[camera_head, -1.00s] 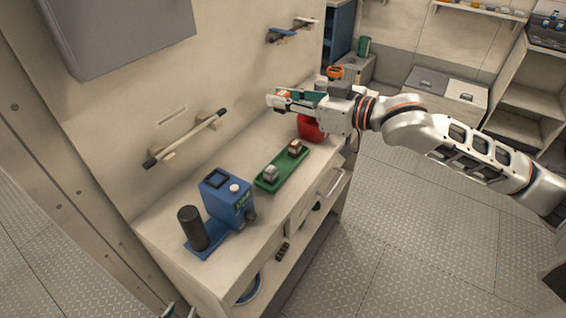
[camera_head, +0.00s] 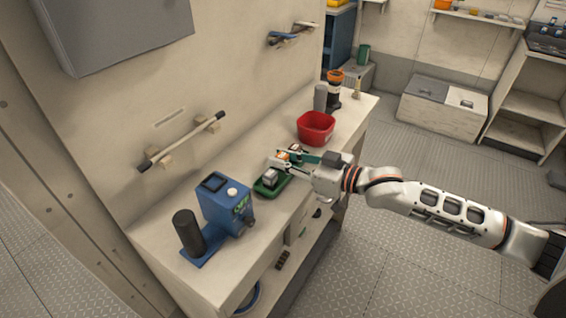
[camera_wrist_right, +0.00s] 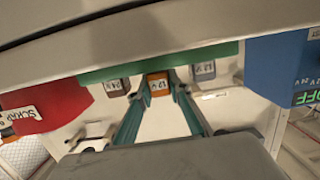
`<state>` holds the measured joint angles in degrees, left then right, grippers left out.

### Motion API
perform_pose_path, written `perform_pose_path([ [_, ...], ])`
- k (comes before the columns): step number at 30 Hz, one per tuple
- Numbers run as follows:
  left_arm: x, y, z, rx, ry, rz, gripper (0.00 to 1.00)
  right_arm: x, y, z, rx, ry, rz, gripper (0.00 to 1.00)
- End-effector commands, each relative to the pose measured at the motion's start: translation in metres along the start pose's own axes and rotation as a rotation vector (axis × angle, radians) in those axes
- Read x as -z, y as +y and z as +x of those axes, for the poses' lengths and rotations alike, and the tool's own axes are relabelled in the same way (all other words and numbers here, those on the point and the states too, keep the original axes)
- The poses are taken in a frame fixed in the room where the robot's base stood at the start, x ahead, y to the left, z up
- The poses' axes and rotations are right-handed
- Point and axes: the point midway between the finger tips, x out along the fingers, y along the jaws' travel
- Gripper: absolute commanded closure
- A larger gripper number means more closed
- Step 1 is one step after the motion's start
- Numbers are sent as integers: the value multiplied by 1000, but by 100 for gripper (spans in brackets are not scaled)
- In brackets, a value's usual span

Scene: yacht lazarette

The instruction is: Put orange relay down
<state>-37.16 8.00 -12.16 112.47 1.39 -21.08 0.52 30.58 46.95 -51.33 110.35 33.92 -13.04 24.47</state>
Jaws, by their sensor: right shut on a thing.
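The orange relay (camera_head: 282,155) is held between the fingertips of my right gripper (camera_head: 284,161), over the middle of the green tray (camera_head: 263,190). In the right wrist view, the orange relay (camera_wrist_right: 157,85) sits between the two teal fingers, with the green tray (camera_wrist_right: 160,62) just behind it. A grey relay (camera_head: 270,178) stands at the tray's near end and a brown relay (camera_head: 295,148) at its far end. I cannot tell whether the orange relay touches the tray. My left gripper is out of view.
A red bin (camera_head: 316,128) stands beyond the tray. A blue tester (camera_head: 226,205) with a black cylinder (camera_head: 189,232) stands at the near end of the bench (camera_head: 172,197). A grey cylinder (camera_head: 320,97) and an orange-topped black item (camera_head: 335,90) stand at the far end.

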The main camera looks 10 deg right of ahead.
Motion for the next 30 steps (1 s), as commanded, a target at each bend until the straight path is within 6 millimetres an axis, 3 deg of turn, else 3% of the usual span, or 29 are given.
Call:
perform_pose_path([
  [2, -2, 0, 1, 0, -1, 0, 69, -10, 0, 1, 0, -1, 3, 98],
  [13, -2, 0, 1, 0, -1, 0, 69, -12, 0, 2, 0, 0, 1, 98],
  [14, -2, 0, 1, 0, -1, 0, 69, -12, 0, 2, 0, 0, 1, 79],
  [15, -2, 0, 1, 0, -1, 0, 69, -12, 0, 2, 0, 0, 1, 75],
  [25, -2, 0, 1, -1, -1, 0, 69, -8, 0, 1, 0, 1, 0, 75],
  [30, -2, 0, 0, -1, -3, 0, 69, -11, 1, -22, -2, -3, 0, 75],
])
